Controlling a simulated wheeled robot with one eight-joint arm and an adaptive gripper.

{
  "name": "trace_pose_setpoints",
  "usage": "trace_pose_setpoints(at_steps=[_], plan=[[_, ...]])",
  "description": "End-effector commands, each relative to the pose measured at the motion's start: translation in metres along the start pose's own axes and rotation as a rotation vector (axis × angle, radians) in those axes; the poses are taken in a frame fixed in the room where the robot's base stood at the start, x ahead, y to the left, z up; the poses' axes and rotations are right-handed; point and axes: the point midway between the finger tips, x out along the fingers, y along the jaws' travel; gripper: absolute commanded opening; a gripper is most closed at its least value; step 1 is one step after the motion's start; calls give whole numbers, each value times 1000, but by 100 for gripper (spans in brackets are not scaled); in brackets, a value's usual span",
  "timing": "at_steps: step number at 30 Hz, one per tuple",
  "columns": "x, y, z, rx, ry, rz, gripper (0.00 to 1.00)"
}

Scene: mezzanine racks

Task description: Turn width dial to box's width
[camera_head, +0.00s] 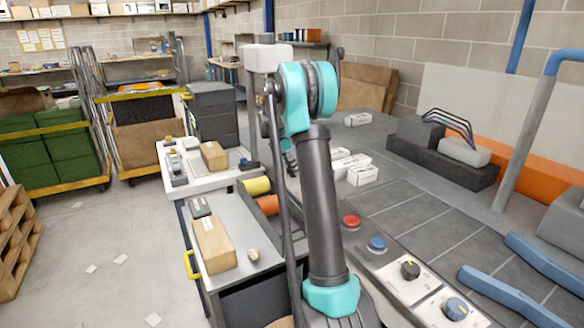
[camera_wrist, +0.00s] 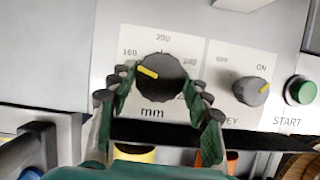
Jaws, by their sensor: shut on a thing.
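The width dial (camera_wrist: 160,82) is a black knob with a yellow pointer mark, on a pale panel marked "mm" in the wrist view. Its scale shows 160 at left, a blurred middle number at top and 240 at right. The yellow mark points left and slightly up, toward the 160 side. My gripper (camera_wrist: 157,100) has its green fingers on both sides of the dial and is shut on it. In the head view my arm hides the fingertips and the dial. Brown boxes lie on the bench (camera_head: 214,245) and on the white table behind it (camera_head: 214,156); which is the task's box is unclear.
Right of the dial are a grey ON knob (camera_wrist: 251,88) and a green START button (camera_wrist: 300,90). In the head view, a red button (camera_head: 351,222), a blue button (camera_head: 377,244) and two knobs sit in front. Yellow-railed carts (camera_head: 55,150) stand left; floor between is open.

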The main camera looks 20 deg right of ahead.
Motion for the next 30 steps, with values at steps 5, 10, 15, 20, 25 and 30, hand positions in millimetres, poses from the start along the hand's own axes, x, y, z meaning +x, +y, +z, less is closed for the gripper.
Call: trace_pose_setpoints(at_steps=[5, 10, 15, 20, 25, 30], plan=[[0, -2, 0, -153, 0, 64, 20], [0, -3, 0, -302, 0, 126, 20], [1, -4, 1, -446, 1, 186, 20], [1, -4, 1, -565, 1, 236, 20], [1, -5, 2, -666, 1, 277, 20], [1, -5, 2, -736, 1, 305, 20]])
